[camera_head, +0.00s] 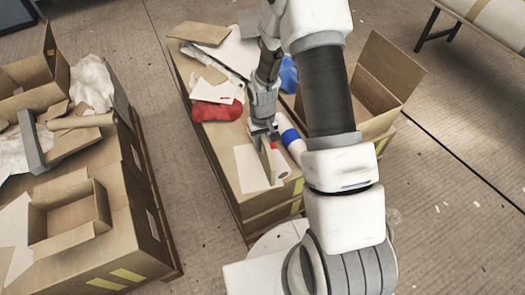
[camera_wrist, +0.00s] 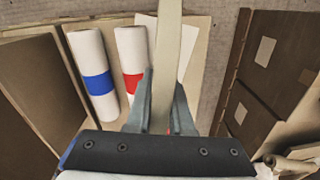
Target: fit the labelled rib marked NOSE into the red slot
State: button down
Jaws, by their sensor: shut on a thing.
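My gripper (camera_head: 264,132) is shut on a flat, tan, board-like rib (camera_head: 268,160), above the front end of the middle cardboard-topped stack. In the wrist view the rib (camera_wrist: 168,50) stands edge-on between the fingers (camera_wrist: 160,108) and runs up past the top edge. No NOSE marking can be read on it. A white roll with a red band (camera_wrist: 131,60) lies just left of the rib, partly hidden by it in the head view. I cannot make out a red slot in either view.
A white roll with a blue band (camera_wrist: 95,78) lies beside the red-banded one. A white sheet (camera_head: 250,168) lies under the rib. A red object (camera_head: 217,111) lies farther back. An open carton (camera_head: 378,85) stands right, and a carton-laden stack (camera_head: 105,210) stands left.

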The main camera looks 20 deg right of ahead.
jog(key=w+d+n+b, duration=0.1)
jog(key=w+d+b, duration=0.4)
jog(key=w+b, duration=0.7)
jog(key=s+a+f+b, duration=0.3)
jog(key=s+a+f, duration=0.3)
jog(key=f, duration=0.5)
jog(key=shift+s+a+f+b, duration=0.15)
jog(key=shift+s+f+b, duration=0.15)
jog(key=shift+s, duration=0.8)
jog(key=shift+f+n, duration=0.1)
jog(key=shift+n, duration=0.2)
jog(key=c, duration=0.8)
grip_release()
